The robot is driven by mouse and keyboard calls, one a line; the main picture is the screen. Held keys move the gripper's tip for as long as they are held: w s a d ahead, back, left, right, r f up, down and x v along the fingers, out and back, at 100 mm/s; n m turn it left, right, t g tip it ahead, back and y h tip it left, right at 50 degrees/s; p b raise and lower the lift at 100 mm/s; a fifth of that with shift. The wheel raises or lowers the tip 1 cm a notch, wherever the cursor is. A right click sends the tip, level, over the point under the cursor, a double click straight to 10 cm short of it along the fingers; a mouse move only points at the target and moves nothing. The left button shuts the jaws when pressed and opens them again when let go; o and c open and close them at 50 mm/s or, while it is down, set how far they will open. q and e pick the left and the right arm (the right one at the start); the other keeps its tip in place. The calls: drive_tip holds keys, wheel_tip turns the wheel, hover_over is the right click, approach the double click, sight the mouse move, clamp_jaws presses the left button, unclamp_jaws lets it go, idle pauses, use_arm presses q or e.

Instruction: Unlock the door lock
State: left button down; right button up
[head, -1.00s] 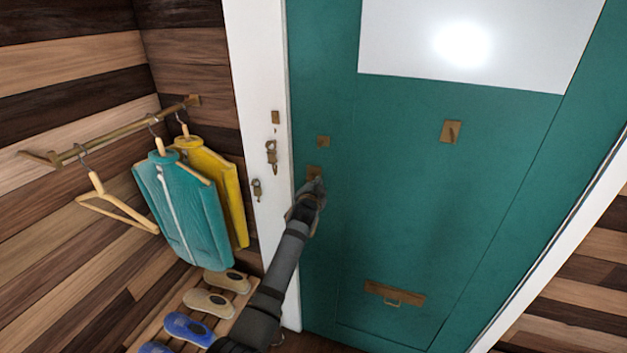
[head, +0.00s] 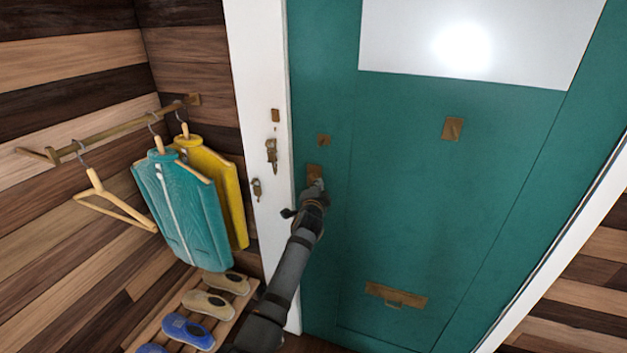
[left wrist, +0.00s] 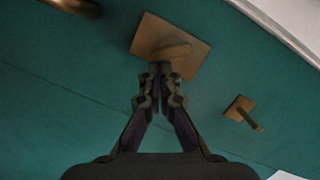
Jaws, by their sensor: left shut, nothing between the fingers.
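The teal door (head: 400,200) fills the middle of the head view. A brass lock plate (head: 314,170) sits near its left edge; in the left wrist view this plate (left wrist: 150,37) carries a short brass turn piece (left wrist: 176,50), lying nearly crosswise in the picture. My left gripper (head: 317,186) is in front of the plate, partly covering it. In the left wrist view the gripper (left wrist: 160,68) is shut and empty, its tips at the plate's lower edge, just below the turn piece. Whether they touch is unclear. My right gripper is not in view.
A smaller brass plate (head: 323,140) is above the lock plate. Brass fittings (head: 271,151) line the white frame (head: 262,60). A letter slot (head: 396,295) is low on the door. Hanging clothes (head: 183,210) and a shoe rack (head: 240,320) stand left of my arm.

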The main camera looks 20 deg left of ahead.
use_arm(q)
drive_tip(key=shift+a+f+m+t+y+b, duration=0.15)
drive_tip(key=shift+f+m+t+b, duration=0.15)
drive_tip(key=shift+m+b, duration=0.55)
drive_tip(key=shift+d+f+m+t+y+b, duration=0.1)
drive_tip(key=shift+f+m+t+y+b, duration=0.25)
drive_tip(key=shift+m, duration=0.9)
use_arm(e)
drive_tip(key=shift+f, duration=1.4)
use_arm(q)
drive_tip(key=shift+r, duration=0.15)
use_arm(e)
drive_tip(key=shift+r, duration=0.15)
